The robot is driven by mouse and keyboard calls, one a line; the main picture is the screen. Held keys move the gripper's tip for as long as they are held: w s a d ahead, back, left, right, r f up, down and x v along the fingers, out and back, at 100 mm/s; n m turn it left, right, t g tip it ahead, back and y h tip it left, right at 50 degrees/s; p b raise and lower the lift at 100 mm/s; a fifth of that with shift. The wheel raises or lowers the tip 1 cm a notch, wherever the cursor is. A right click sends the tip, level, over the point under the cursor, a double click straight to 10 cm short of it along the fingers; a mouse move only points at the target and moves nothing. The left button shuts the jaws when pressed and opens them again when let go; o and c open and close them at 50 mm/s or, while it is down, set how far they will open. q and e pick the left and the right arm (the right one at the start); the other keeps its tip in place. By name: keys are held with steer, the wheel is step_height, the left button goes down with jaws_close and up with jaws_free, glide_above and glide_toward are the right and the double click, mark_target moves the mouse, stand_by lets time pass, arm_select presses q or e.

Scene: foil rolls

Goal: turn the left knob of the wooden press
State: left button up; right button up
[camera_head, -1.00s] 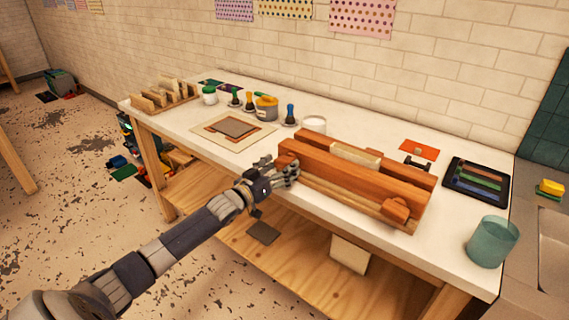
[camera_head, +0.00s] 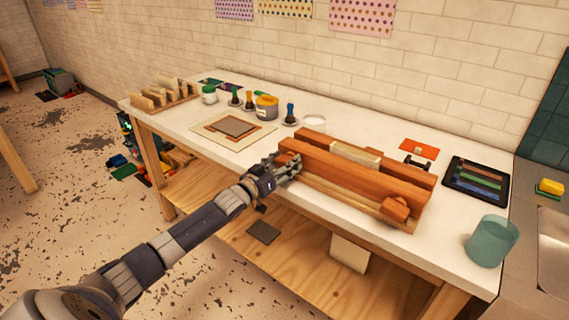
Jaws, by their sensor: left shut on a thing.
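The wooden press (camera_head: 348,178) lies along the front of the white table, with two long reddish-brown beams and a pale block (camera_head: 356,154) between them. Its right knob (camera_head: 396,208) shows on the front face at the right end. My left gripper (camera_head: 286,168) is at the press's left end, shut around the left knob, which is mostly hidden by the fingers. My right gripper is not in view.
A teal cup (camera_head: 491,241) and a black tray (camera_head: 476,182) stand to the right of the press. A sink (camera_head: 550,240) is at the far right.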

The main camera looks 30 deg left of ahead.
arm_select(q)
steer(key=m, duration=0.4)
steer(key=o, duration=1.1)
steer(key=shift+c, duration=0.2)
steer(key=s+a, duration=0.1)
steer(key=s, duration=1.1)
